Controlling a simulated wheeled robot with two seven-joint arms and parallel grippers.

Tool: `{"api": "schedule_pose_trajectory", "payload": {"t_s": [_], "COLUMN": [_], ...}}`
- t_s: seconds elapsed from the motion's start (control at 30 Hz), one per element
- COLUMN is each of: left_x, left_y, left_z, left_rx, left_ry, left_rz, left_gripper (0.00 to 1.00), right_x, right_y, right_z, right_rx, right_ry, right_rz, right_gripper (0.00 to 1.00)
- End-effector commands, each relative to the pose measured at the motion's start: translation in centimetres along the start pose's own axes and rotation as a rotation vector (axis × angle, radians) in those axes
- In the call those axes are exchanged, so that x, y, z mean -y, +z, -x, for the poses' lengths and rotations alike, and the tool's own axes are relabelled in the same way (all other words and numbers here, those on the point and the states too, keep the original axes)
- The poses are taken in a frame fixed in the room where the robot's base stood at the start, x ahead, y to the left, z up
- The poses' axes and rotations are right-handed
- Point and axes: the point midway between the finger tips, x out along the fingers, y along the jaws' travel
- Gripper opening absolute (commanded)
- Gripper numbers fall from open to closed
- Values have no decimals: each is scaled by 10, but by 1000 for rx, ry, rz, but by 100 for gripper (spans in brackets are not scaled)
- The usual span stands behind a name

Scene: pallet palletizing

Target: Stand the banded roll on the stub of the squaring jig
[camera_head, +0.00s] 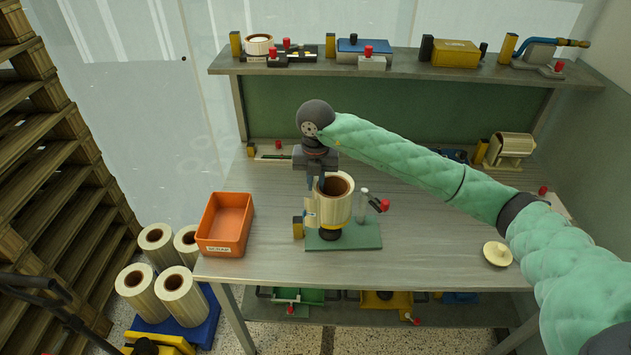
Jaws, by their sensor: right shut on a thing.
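The cream banded roll (335,207) with a brown core is upright over the squaring jig (362,239), a green plate on the bench. My right gripper (320,183) comes down from above and is shut on the roll's wall at its left side. The jig's dark stub (330,233) shows just under the roll's lower end. Whether the roll rests on the stub or hangs a little above it, I cannot tell. A red-knobbed clamp (379,205) stands on the plate to the right of the roll. My left gripper is not in view.
An orange bin (225,224) sits on the bench left of the jig. A round cream disc (497,253) lies at the right. A shelf (405,66) with tools crosses the back. The bench front is clear.

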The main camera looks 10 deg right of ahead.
Motion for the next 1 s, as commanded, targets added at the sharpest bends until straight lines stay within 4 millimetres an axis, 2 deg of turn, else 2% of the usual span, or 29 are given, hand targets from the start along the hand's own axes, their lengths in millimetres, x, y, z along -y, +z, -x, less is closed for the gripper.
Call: {"api": "schedule_pose_trajectory", "payload": {"t_s": [0.27,0.7,1.0], "left_x": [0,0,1], "left_y": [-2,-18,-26], "left_z": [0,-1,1], "left_rx": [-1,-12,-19], "left_ry": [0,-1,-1], "left_rz": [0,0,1], "left_gripper": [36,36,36], "right_x": [0,0,0], "right_y": [0,0,0], "right_z": [-5,-36,-45], "right_rx": [0,0,1], "right_ry": [0,0,0], "right_rz": [-3,-3,-2], "right_gripper": [0,0,0]}}
